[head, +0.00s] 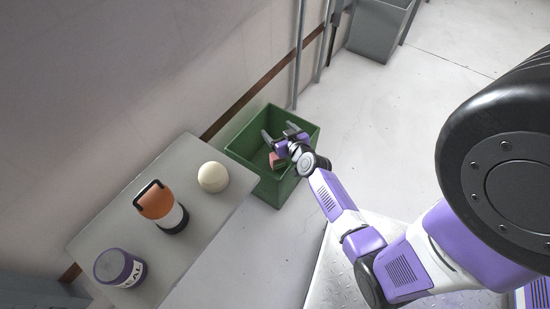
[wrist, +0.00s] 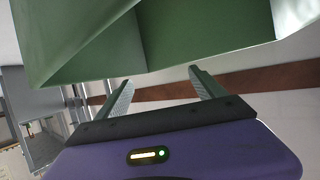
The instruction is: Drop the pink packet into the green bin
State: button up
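The green bin (head: 283,192) stands on the floor by the wall, beside the table's right end. A small pink packet (head: 276,161) shows inside the bin, just below my gripper and partly hidden by it. My gripper (head: 278,133) is over the bin opening with its fingers apart, pointing toward the wall. In the wrist view my gripper (wrist: 162,79) is open, with nothing between the fingers. The green bin (wrist: 190,40) fills the top of that view, and the packet does not show there.
A grey table (head: 213,222) at left holds a cream ball (head: 213,177), an orange, white and black container (head: 160,206) and a purple labelled tin (head: 120,268). Vertical pipes (head: 300,50) run along the wall behind the bin. A grey bin (head: 378,28) stands at the back. Floor to the right is clear.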

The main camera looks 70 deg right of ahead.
jog(key=p+v, duration=0.3)
jog(key=v, duration=0.5)
dwell(0.4)
